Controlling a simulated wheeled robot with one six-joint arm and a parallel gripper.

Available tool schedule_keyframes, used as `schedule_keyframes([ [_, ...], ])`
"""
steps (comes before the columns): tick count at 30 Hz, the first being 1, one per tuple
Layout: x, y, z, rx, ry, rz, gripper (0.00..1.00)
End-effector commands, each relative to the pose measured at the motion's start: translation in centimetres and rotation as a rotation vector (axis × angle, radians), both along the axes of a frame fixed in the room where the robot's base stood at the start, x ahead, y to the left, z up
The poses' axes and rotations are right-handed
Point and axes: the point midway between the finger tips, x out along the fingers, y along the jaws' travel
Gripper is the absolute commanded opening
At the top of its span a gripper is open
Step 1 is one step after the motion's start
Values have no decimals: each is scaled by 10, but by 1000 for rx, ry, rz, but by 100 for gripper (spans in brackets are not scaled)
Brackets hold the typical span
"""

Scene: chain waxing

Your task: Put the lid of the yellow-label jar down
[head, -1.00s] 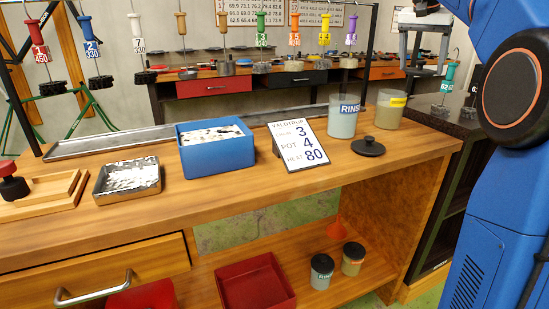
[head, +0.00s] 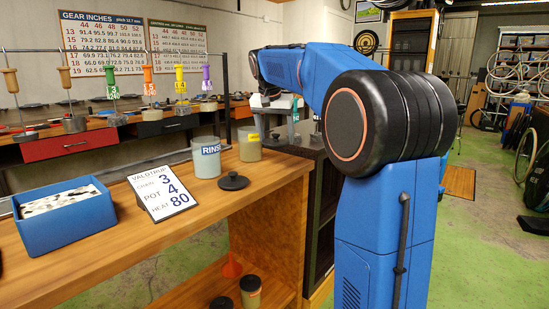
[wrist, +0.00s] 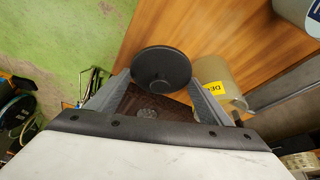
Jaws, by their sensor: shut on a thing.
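A round black lid with a centre knob (wrist: 161,70) is held between the two grey fingers of my gripper (wrist: 160,78) in the wrist view. The open yellow-label jar (head: 250,145) stands near the right end of the wooden bench; it also shows in the wrist view (wrist: 222,82), beside the right finger. Another black lid (head: 233,181) lies knob up on the bench before the jars.
An open RINSE jar (head: 206,158) stands left of the yellow-label jar. A number card (head: 162,191) and a blue tray (head: 62,215) are further left. The bench top (head: 215,207) is bare around the lying lid. Lidded jars (head: 250,290) stand on the lower shelf.

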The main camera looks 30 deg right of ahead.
Motion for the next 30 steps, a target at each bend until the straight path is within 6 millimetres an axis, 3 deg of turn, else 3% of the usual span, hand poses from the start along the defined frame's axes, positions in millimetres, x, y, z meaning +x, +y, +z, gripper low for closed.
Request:
schedule_keyframes([
  [4,-1,0,-24,0,0,1,52],
  [13,0,0,-43,0,0,0,52],
  [21,0,0,-76,0,0,1,52],
  [30,0,0,-78,-1,0,1,52],
])
